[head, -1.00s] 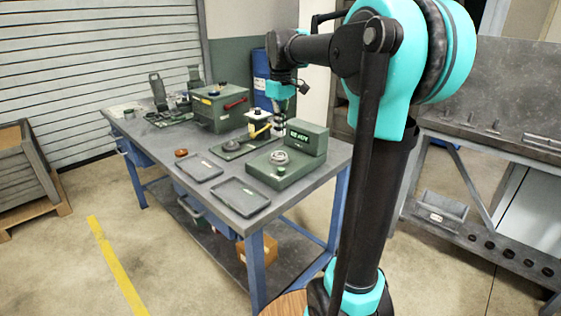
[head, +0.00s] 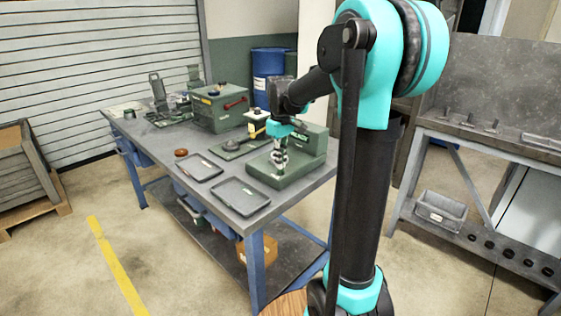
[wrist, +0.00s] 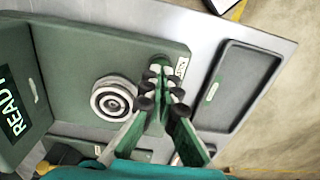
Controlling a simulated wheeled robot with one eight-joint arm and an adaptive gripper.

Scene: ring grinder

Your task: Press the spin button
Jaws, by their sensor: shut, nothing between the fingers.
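The green grinder (head: 262,171) stands on the table, with a display box at its back. In the wrist view the display (wrist: 14,108) reads "READY". A round metal ring seat (wrist: 113,100) sits on the grinder's top plate. My gripper (head: 280,166) is shut and empty, pointing down over the front part of the plate. In the wrist view its fingertips (wrist: 160,80) are beside a small white label (wrist: 181,68). The green spin button (wrist: 160,60) is mostly hidden behind the fingertips; I cannot tell whether they touch it.
Two dark trays (head: 241,196) (head: 200,167) lie along the table's front edge. The floor in front is clear.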

